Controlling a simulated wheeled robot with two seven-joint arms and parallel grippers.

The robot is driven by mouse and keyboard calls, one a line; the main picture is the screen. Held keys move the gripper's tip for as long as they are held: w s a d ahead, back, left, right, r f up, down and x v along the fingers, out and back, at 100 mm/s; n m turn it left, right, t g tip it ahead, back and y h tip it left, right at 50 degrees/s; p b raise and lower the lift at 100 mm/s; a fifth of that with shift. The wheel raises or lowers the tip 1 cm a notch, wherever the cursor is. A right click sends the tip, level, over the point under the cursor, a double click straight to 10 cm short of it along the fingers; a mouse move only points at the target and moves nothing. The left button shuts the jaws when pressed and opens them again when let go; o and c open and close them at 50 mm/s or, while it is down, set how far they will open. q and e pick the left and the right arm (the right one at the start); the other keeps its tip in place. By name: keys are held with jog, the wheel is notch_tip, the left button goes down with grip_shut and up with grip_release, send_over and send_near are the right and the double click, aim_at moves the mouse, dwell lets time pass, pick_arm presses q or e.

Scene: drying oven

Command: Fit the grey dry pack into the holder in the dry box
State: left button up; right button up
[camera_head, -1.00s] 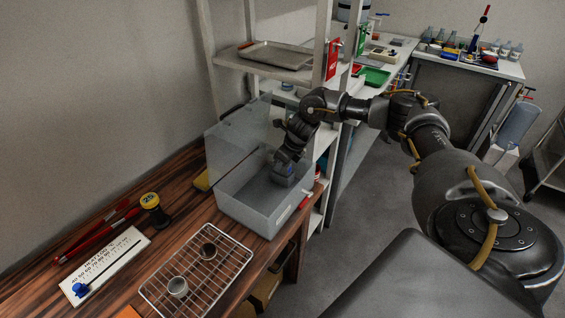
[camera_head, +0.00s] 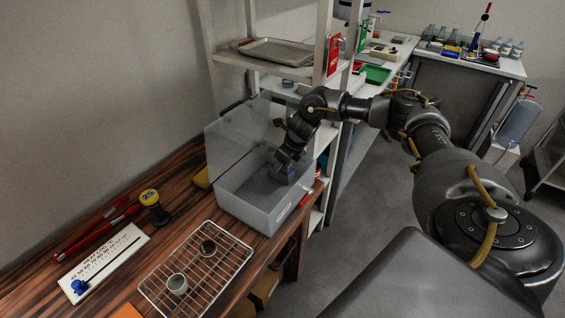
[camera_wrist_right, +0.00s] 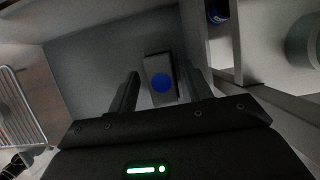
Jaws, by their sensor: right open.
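The translucent dry box (camera_head: 247,211) stands open on the wooden bench. My right gripper (camera_head: 283,172) reaches down into it near its right side. In the right wrist view, my right gripper (camera_wrist_right: 160,72) is open. A small light grey block with a round blue spot (camera_wrist_right: 157,66), which looks like the grey dry pack, shows between the fingertips. It lies inside the box, and I cannot tell whether it sits in the holder. No clear gap or contact with the fingers can be judged. The holder cannot be told apart. My left gripper is out of view.
A wire rack (camera_head: 214,262) with two small round cups stands in front of the box. A white scale card (camera_head: 104,264), red tongs (camera_head: 95,236) and a yellow-topped dark object (camera_head: 153,206) lie to the left. A shelf unit (camera_head: 327,40) rises close behind the box.

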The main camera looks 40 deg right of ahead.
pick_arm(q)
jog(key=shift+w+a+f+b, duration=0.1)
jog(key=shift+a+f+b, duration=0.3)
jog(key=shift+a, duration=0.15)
pick_arm(e)
jog(key=v, duration=1)
jog(key=shift+s+r, duration=0.15)
jog(key=shift+r, duration=0.1)
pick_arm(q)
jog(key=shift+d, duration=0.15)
pick_arm(e)
jog(key=shift+d, duration=0.1)
